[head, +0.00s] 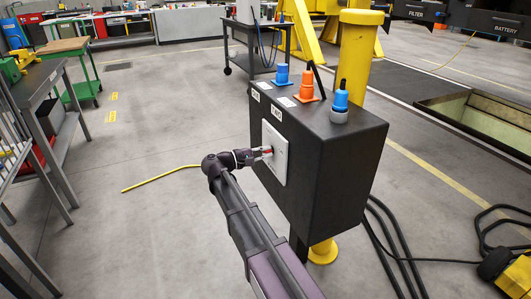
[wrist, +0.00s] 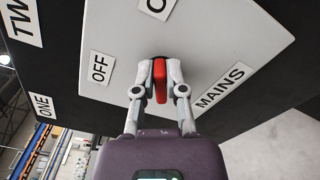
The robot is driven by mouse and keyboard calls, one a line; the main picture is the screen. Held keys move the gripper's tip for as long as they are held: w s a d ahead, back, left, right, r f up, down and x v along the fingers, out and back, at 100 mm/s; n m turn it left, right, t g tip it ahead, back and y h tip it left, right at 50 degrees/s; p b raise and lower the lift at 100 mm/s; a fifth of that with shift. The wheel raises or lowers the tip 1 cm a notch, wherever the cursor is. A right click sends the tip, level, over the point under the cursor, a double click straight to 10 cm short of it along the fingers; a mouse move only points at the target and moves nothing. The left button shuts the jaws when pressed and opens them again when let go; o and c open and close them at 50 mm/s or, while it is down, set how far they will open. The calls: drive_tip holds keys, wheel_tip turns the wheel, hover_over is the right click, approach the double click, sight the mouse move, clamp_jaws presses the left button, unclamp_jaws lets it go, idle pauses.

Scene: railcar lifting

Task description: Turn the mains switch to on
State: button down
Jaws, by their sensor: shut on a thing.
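The mains switch is a red handle (wrist: 160,80) on a white plate (wrist: 105,40), which also shows on the black box's left face in the head view (head: 280,160). The plate bears an OFF label (wrist: 102,67), a MAINS label (wrist: 222,84) and a partly cut-off label starting with O (wrist: 157,6). My gripper (wrist: 159,88) is shut on the red handle, one finger on each side. In the head view my gripper (head: 262,152) reaches the plate from the left. The handle's long side runs up and down in the wrist view; the fingers hide part of its base.
The black box (head: 330,170) stands on a post with blue and orange plugs (head: 307,85) on top. A yellow post (head: 355,60) rises behind it. Black cables (head: 390,240) lie right of it. A workbench (head: 40,80) stands left; the floor between is mostly clear.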

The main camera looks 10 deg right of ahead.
drive_tip(key=c, duration=0.7)
unclamp_jaws()
drive_tip(key=v, duration=1.2)
